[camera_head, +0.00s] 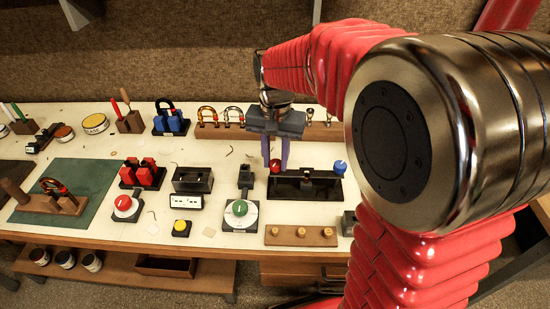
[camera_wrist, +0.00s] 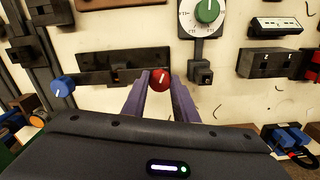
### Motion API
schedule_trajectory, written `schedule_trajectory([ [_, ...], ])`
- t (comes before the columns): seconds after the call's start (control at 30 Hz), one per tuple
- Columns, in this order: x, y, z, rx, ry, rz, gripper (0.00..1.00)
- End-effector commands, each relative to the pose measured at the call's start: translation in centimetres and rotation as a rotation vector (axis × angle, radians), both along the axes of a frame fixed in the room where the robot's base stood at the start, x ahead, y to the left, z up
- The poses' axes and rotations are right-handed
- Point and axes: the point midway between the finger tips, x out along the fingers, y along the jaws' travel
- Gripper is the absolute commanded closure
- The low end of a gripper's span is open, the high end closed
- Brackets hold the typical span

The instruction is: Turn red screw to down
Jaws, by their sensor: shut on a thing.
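The red screw (camera_head: 275,164) is a round red knob at the left end of the black block (camera_head: 303,194) in the head view. In the wrist view, the red screw (camera_wrist: 159,79) shows a white mark that runs nearly up and down the picture, slightly tilted. My gripper (camera_head: 276,158) reaches down from above, and its two purple fingers are shut on the red screw. The fingertips also stand either side of the screw in the wrist view (camera_wrist: 159,82). The screw's lower part is hidden.
A blue knob (camera_head: 340,168) sits at the block's right end. A green dial (camera_head: 240,208) and a small black block (camera_head: 246,175) stand to the left. A wooden strip with brass knobs (camera_head: 301,236) lies in front. Padlocks and horseshoe-shaped pieces stand behind.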

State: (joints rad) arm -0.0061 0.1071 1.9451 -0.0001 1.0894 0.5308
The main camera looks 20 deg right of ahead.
Motion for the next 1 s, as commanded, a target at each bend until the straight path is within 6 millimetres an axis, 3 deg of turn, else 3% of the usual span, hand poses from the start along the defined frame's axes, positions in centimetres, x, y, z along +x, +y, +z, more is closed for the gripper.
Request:
schedule_trajectory([
  [0.27,0.02,0.03,0.03,0.001,0.000,0.050,0.96],
  [0.73,0.00,-0.01,0.04,0.000,-0.001,0.356,0.96],
  [1.0,0.00,-0.01,0.05,0.000,-0.001,0.424,0.96],
])
